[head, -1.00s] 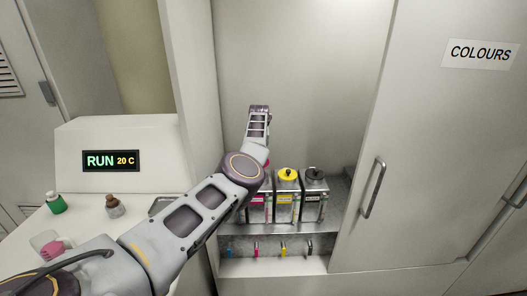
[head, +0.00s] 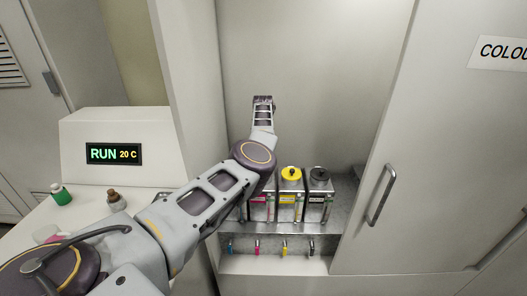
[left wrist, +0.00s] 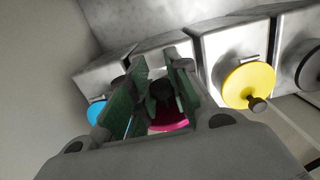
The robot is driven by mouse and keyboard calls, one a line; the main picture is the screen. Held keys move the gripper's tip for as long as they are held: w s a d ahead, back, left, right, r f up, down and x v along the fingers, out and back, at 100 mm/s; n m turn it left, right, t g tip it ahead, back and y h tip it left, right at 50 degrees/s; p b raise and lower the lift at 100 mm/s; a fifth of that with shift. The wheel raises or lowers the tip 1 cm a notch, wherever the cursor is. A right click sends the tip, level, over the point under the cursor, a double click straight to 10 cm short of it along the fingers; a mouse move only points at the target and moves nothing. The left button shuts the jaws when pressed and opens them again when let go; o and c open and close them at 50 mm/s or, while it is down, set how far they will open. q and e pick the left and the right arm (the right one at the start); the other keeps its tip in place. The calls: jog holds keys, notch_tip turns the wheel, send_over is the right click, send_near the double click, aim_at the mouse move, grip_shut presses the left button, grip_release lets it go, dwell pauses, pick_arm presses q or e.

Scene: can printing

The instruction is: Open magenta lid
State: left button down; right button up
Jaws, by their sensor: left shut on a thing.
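The magenta lid (left wrist: 168,124) sits low between my left gripper's fingers in the left wrist view, with its dark knob (left wrist: 161,91) between the green pads. My left gripper (left wrist: 157,88) is shut on that knob. The lid looks seated on its metal tank, but the fingers hide much of it. In the head view the tank with the magenta label (head: 259,208) shows below my left arm, which hides its lid and my left gripper. My right gripper is not in view.
A yellow lid (left wrist: 249,84) is close on the right, a black lid (left wrist: 308,66) beyond it, and a cyan lid (left wrist: 97,112) on the left. The tanks stand in a cabinet recess. A door with a handle (head: 381,195) is on the right.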

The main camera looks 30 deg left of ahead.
pick_arm(q)
jog(key=c, duration=1.3)
grip_release()
jog(key=shift+w, duration=0.1)
jog(key=shift+r, duration=0.15)
notch_tip(320, 180, up, 12)
jog(key=shift+s+d+f, duration=0.2)
jog(key=shift+s, duration=0.2)
jog(key=shift+f, duration=0.1)
